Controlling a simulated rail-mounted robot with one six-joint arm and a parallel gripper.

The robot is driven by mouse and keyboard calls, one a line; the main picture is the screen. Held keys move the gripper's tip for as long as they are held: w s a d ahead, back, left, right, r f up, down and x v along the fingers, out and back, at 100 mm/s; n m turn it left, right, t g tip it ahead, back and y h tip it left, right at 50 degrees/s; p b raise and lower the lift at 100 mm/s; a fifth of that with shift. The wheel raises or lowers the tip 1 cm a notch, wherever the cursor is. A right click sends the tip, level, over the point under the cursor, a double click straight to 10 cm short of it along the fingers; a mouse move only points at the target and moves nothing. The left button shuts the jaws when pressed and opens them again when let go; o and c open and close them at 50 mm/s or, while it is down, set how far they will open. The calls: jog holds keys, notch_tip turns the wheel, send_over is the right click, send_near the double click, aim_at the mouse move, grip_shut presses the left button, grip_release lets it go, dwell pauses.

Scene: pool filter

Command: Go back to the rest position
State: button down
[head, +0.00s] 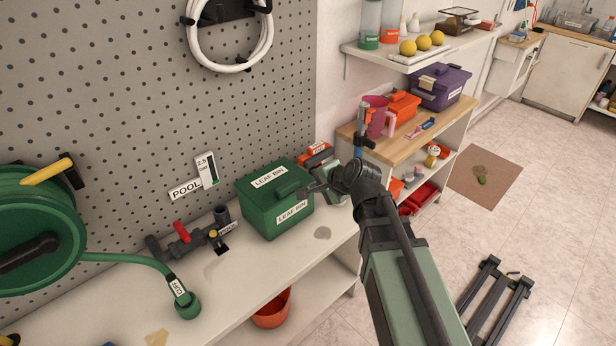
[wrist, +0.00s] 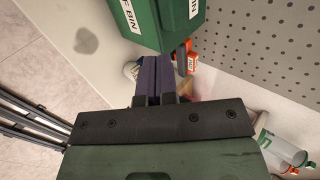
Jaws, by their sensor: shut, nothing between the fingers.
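My gripper (head: 312,188) is shut and empty. In the head view it is at the right side of the green leaf bin (head: 262,212), above the white bench, its fingers pointing left towards the bin. In the wrist view the dark fingers of my gripper (wrist: 155,62) are together, and the green bin (wrist: 168,22) fills the top centre just beyond their tips. I cannot tell whether they touch it. The bin's lid is on.
A pipe with a red-handled valve (head: 183,232) and a green hose end (head: 186,304) are left of the bin on the white bench (head: 110,318). A pegboard (head: 130,110) stands behind. A wood-topped shelf unit (head: 395,150) stands to the right. Tiled floor lies beyond.

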jog(key=s+d+f+n+g+h, duration=0.2)
jog(key=s+d+n, duration=0.3)
jog(key=s, duration=0.3)
jog(key=s+d+f+n+g+h, duration=0.3)
jog(key=s+d+n+g+h, duration=0.1)
jog(key=s, duration=0.3)
jog(key=shift+s+d+f+n+g, duration=0.3)
jog(key=shift+s+d+n+g, duration=0.1)
jog(key=shift+n+g, duration=0.35)
